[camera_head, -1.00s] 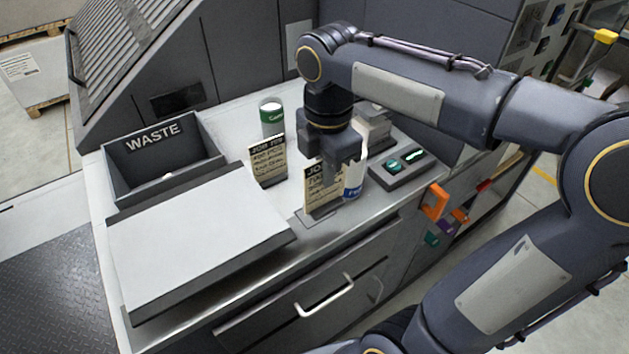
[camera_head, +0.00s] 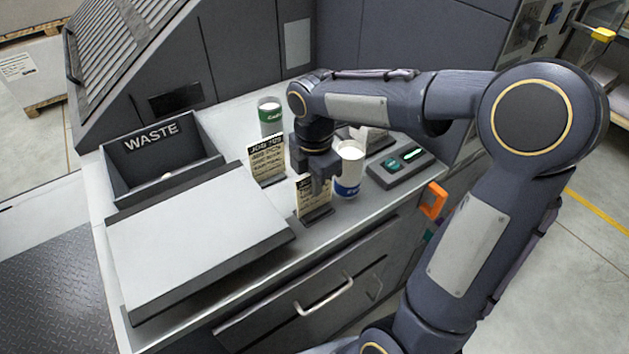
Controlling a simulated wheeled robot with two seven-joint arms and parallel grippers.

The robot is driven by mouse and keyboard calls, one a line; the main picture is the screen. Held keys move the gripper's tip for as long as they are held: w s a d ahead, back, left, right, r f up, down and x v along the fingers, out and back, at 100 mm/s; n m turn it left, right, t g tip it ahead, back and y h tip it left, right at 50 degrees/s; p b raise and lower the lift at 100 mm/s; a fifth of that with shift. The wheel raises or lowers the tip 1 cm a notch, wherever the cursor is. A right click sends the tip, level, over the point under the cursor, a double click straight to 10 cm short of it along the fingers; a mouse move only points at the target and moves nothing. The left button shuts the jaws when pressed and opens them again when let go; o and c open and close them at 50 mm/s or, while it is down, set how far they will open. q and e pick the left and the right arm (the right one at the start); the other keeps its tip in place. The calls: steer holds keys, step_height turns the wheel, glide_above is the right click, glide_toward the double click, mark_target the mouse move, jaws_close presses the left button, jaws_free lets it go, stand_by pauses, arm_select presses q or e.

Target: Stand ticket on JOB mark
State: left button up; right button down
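The job ticket (camera_head: 306,200) is a cream card with dark print, standing upright in a dark foot near the counter's front edge. My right gripper (camera_head: 321,187) points down over the ticket's upper right part, with a finger in front of the card, and looks shut on it. The gripper hides part of the print. The JOB mark cannot be made out; the ticket's foot covers the counter there. A second, similar ticket (camera_head: 266,157) stands upright behind and to the left. My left gripper is not in view.
A white can with a blue band (camera_head: 349,170) stands close right of my gripper. A green-banded can (camera_head: 271,118) is at the back.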

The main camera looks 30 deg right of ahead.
steer(key=shift+f, duration=0.1)
steer(key=shift+f, duration=0.1)
steer(key=c, duration=1.6)
jaws_free()
